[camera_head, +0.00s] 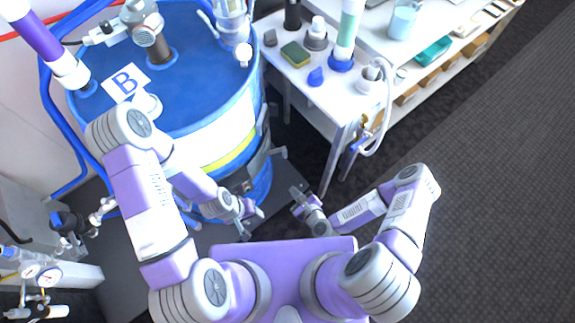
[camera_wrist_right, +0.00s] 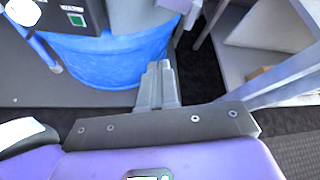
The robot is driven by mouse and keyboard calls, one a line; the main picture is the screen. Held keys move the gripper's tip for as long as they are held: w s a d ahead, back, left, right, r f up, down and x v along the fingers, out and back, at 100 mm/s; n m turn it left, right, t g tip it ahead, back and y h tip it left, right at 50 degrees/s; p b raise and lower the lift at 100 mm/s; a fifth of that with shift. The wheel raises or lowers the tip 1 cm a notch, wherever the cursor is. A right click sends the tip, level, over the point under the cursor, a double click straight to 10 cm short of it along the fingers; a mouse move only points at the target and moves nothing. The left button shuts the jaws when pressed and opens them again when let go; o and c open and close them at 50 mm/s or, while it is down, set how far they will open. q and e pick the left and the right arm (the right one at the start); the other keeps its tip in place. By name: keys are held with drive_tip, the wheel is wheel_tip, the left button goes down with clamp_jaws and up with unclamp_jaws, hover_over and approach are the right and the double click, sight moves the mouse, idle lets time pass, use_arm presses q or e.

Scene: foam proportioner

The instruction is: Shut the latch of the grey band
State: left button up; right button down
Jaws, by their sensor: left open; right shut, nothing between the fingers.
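The grey band (camera_head: 264,156) runs round the side of the blue drum (camera_head: 257,186), below a yellow stripe. A grey lever-like part of its latch sticks out to the right near the drum's edge; its exact position is hard to tell. My left gripper (camera_head: 256,213) is open beside the drum's lower front, below the band. My right gripper (camera_head: 299,193) is shut and empty, right of the drum and apart from it. In the right wrist view its closed fingers (camera_wrist_right: 157,84) point toward the gap between drum and bench.
A white bench (camera_head: 318,98) with bottles, a sponge and a hose stands to the right of the drum. A dark box with a green button (camera_wrist_right: 78,19) is on the drum's side. Valves and gauges (camera_head: 45,273) are at lower left. Floor at right is clear.

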drive_tip(key=shift+w+d+f+m+t+h+b, duration=0.2)
drive_tip(key=shift+m+t+h, duration=0.25)
drive_tip(key=shift+m, duration=0.7)
drive_tip(key=shift+w+d+f+m+t+h+b, duration=0.15)
drive_tip(key=shift+m+t+h, duration=0.3)
drive_tip(key=shift+m, duration=0.75)
drive_tip(key=shift+w+d+f+m+t+h+b, duration=0.1)
drive_tip(key=shift+w+d+m+t+h+b, duration=0.3)
drive_tip(key=shift+m, duration=0.75)
drive_tip(key=shift+s+a, duration=0.1)
drive_tip(key=shift+a, duration=0.05)
drive_tip(key=b, duration=0.3)
approach(285, 156)
drive_tip(key=x, duration=0.5)
drive_tip(key=shift+f, duration=0.5)
drive_tip(key=shift+w+a, duration=0.1)
drive_tip(key=shift+w, duration=0.6)
